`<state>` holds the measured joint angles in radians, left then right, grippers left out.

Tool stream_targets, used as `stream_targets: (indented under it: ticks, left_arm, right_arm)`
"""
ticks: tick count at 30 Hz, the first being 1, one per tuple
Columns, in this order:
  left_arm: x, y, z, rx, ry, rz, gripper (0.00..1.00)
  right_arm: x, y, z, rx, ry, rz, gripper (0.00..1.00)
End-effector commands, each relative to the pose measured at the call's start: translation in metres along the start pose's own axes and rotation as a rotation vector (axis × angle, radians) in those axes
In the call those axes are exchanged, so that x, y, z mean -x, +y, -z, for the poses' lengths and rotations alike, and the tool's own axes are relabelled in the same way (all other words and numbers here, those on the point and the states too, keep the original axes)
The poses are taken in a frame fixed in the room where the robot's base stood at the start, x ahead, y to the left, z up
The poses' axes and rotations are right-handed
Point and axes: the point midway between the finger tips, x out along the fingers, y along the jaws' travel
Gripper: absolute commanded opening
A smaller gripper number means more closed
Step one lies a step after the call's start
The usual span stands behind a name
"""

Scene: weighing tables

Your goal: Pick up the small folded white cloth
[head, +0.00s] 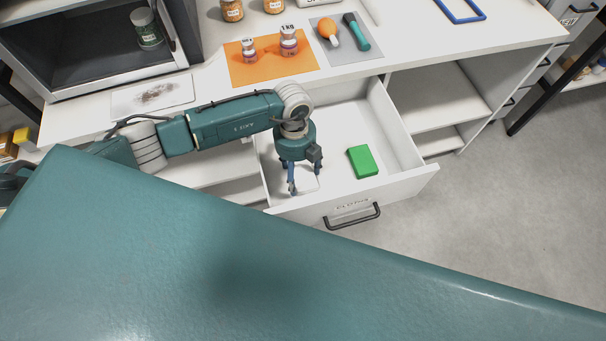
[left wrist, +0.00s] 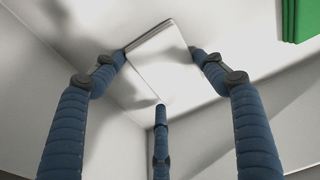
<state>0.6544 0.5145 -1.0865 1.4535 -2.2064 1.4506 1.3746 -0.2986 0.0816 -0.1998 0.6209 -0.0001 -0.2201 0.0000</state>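The small folded white cloth (head: 308,184) lies in the open white drawer, near its front left corner. In the left wrist view the cloth (left wrist: 163,65) shows as a pale flat square. My left gripper (head: 293,190) points down into the drawer at the cloth and partly hides it in the head view. In the left wrist view its three blue fingers (left wrist: 160,72) are spread around the cloth, with tips close to its edges. I cannot tell whether they touch it. My right gripper is in neither view.
The drawer front (head: 400,196) and side walls stand close around.

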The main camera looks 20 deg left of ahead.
Motion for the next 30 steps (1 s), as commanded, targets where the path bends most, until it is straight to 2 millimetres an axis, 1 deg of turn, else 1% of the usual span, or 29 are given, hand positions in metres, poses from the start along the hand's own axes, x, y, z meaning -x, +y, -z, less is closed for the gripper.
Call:
stream_targets:
  ticks: [12,17,20,23,26,30]
  left_arm:
    - [0.001,0.0,0.0,0.0,0.0,0.0,0.53]
    - [0.009,-0.001,0.0,0.0,-0.002,0.002,0.53]
    - [0.021,-0.001,0.001,0.0,-0.003,0.003,0.53]
    - [0.041,-0.001,0.003,-0.001,-0.004,0.005,0.53]
    - [0.069,-0.001,0.006,-0.002,-0.006,0.006,0.53]
    - [0.111,-0.001,0.011,-0.003,-0.006,0.005,0.53]
  right_arm:
    - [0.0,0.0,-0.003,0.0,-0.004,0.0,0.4]
    - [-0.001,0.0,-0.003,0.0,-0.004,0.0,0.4]
    - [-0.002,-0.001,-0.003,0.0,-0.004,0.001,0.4]
    - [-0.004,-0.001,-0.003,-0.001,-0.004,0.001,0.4]
    - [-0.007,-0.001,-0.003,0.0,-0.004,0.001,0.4]
    - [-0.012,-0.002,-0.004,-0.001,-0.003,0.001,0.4]
